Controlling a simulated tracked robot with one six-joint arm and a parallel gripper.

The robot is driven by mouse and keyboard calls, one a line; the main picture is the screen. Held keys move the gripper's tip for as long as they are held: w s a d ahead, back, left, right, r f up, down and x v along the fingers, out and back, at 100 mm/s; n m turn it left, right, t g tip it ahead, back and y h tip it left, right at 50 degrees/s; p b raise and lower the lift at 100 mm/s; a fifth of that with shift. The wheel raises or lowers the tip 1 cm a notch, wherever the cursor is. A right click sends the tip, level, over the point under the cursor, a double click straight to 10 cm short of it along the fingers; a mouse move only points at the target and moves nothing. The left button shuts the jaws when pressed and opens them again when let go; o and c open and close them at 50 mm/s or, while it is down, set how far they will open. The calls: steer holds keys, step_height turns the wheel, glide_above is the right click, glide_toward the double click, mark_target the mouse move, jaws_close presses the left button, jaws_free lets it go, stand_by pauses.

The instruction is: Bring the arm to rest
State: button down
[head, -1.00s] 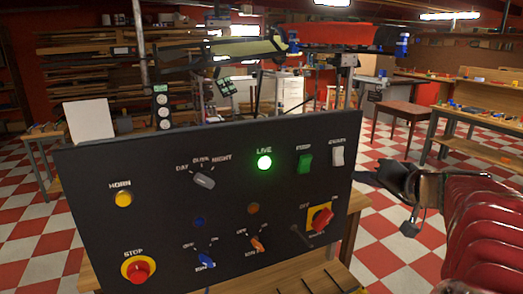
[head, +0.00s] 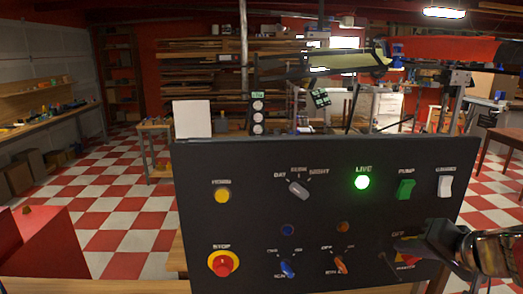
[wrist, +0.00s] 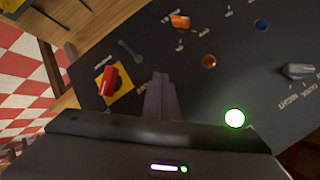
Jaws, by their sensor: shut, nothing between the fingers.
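My gripper (head: 428,240) is at the lower right of the black control panel (head: 325,214) in the head view. It is shut and empty, and covers part of the red switch on a yellow plate (head: 408,247). In the wrist view my closed fingers (wrist: 158,92) point at the panel, beside the red switch (wrist: 109,80). Whether they touch the panel, I cannot tell. The LIVE lamp (head: 362,182) glows green, and it also shows in the wrist view (wrist: 235,118).
The panel carries a yellow HORN button (head: 222,195), a red STOP button (head: 223,263), a grey selector knob (head: 299,189), a green PUMP rocker (head: 406,189), a white rocker (head: 445,186), and blue (head: 287,269) and orange (head: 341,265) toggles. Open checkered floor (head: 115,205) lies left.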

steer(key=s+a+f+n+g+h, duration=0.1)
steer(key=s+a+f+n+g, duration=0.1)
steer(key=s+a, duration=0.5)
steer(key=s+a+f+n+g+h, duration=0.1)
steer(key=s+a+f+n+g, duration=0.2)
steer(key=a, duration=0.8)
steer(key=s+f+n, duration=0.2)
steer(key=s, duration=0.2)
steer(key=shift+s+f, duration=0.2)
steer(key=shift+s, duration=0.1)
